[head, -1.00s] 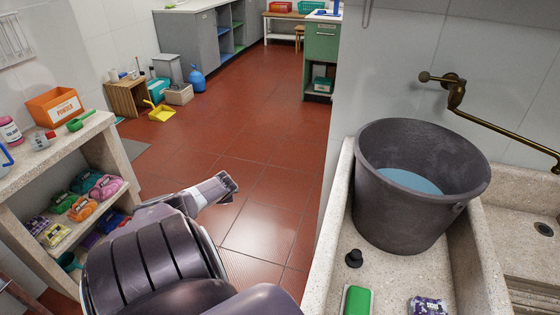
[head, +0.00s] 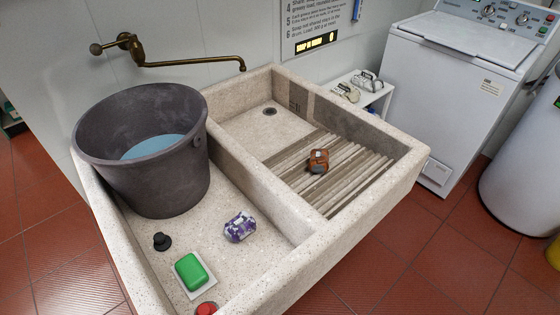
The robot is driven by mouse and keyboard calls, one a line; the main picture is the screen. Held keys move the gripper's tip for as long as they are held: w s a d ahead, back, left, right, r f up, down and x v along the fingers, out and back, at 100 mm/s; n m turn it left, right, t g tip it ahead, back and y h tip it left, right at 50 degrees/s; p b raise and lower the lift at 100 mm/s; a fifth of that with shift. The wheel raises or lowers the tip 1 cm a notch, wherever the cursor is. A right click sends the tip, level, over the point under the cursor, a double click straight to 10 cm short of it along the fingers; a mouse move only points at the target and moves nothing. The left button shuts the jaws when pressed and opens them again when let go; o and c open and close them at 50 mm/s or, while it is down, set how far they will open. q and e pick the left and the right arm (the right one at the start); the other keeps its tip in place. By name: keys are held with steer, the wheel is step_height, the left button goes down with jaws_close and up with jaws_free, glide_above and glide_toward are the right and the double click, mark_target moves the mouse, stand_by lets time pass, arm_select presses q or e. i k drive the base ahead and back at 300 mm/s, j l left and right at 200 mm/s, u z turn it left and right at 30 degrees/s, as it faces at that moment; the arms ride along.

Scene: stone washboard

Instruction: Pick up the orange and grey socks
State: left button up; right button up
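A small rolled bundle in orange-brown and dark grey, seemingly the orange and grey socks (head: 318,161), lies on the ribbed washboard (head: 350,185) in the right basin of the stone sink. Its far side is hidden. A purple and white patterned bundle (head: 240,227) lies in the left basin. Neither gripper is in the head view.
A dark bucket (head: 150,185) with bluish water stands in the left basin, near a black plug (head: 161,241), green soap (head: 190,271) and a red object (head: 206,308). A brass tap (head: 190,63) reaches over the sink. A white washing machine (head: 455,80) stands at the right.

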mark_target(320, 159)
steer(key=l+u, duration=0.35)
steer(key=k+l+u, duration=0.1)
steer(key=l+u, duration=0.15)
steer(key=u, duration=0.15)
steer(key=l+u, duration=0.25)
steer(key=u, duration=0.15)
steer(key=k+l+u, duration=0.1)
steer(key=u, duration=0.35)
steer(key=k+l+u, duration=0.15)
steer(key=u, duration=0.25)
steer(key=k+l+u, duration=0.15)
steer(key=l+u, duration=0.25)
steer(key=k+u, duration=0.1)
steer(key=u, duration=0.35)
steer(key=k+l+u, duration=0.25)
steer(key=u, duration=0.15)
steer(key=k+l+u, duration=0.15)
steer(key=u, duration=0.25)
steer(key=k+u, duration=0.65)
steer(key=u, duration=0.15)
steer(key=k+l+u, duration=0.1)
steer(key=k+u, duration=0.55)
steer(key=k, duration=0.2)
steer(key=k+l+z, duration=0.4)
steer(key=k+l, duration=0.15)
steer(key=k, duration=0.15)
